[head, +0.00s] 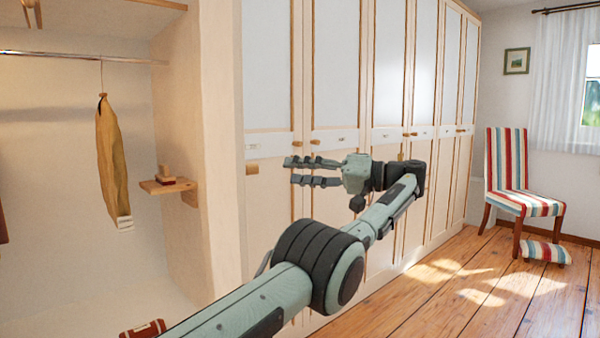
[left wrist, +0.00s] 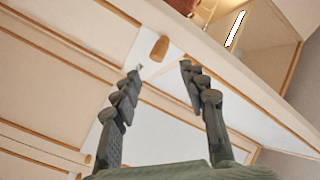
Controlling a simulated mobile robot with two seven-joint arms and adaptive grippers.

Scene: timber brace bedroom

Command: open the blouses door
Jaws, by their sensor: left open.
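A row of cream wardrobe doors with wooden knobs and small label plates fills the middle of the head view. The lettering is too small to read, so I cannot tell which is the blouses door. The leftmost closed door (head: 272,75) has a wooden knob (head: 252,169) near its left edge. My left gripper (head: 290,171) is open and empty in front of this door, its fingers pointing left toward that knob, apart from it. In the left wrist view, a wooden knob (left wrist: 159,48) shows beyond the gap between the open fingertips (left wrist: 160,72). My right gripper is out of view.
An open wardrobe bay at the left holds a hanging tan garment (head: 113,165) and a small wooden shelf (head: 168,186). The wooden floor (head: 450,295) between is clear.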

